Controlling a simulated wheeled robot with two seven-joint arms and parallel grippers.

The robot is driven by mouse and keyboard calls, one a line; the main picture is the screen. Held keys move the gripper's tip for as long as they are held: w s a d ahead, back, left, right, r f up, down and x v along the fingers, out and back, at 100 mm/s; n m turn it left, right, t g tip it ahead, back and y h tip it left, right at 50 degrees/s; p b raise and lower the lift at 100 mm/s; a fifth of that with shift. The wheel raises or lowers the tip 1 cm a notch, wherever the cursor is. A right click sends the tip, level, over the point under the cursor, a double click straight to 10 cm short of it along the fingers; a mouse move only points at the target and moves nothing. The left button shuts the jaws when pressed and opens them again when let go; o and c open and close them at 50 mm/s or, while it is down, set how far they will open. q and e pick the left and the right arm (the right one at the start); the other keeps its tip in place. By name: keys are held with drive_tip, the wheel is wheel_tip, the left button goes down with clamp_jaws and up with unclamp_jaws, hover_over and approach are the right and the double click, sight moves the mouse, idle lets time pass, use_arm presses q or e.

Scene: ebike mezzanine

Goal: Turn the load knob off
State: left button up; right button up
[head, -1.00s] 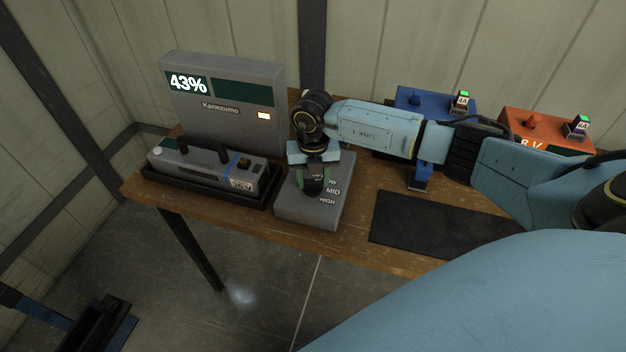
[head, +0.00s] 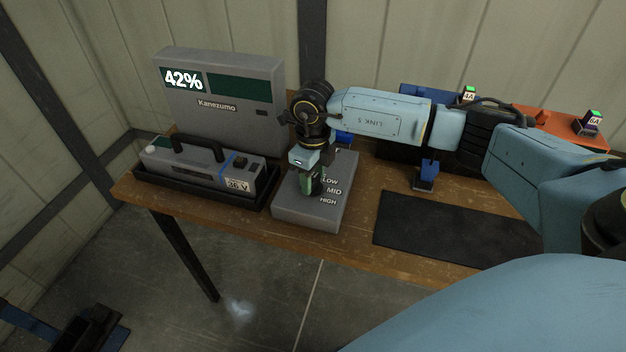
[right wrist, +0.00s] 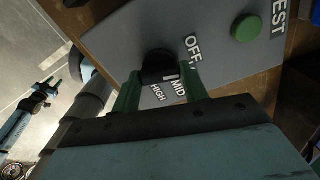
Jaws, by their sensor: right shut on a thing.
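The load knob (right wrist: 158,66) is dark and round, on top of a grey load box (head: 330,214) marked LOW, MID and HIGH. The right wrist view also shows OFF on the box. My right gripper (right wrist: 160,90) has its green fingers on either side of the knob and is shut on it. In the head view the right gripper (head: 311,184) comes down from above and hides the knob. I cannot tell exactly which mark the knob points to.
A green TEST button (right wrist: 246,28) is on the same box. A grey tester (head: 225,125) reading 42% stands behind a battery (head: 195,168) in a black tray. Blue (head: 425,174) and orange (head: 560,125) units are at the right. A black mat (head: 440,228) lies bare.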

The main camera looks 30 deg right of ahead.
sight(313, 179)
drive_tip(key=shift+w+n+b, duration=0.1)
drive_tip(key=shift+n+b, duration=0.5)
drive_tip(key=shift+n, duration=0.6)
drive_tip(key=shift+r, duration=0.15)
drive_tip(key=o, duration=1)
wheel_tip(313, 179, up, 13)
drive_tip(key=shift+r, duration=0.15)
drive_tip(key=shift+a, duration=0.1)
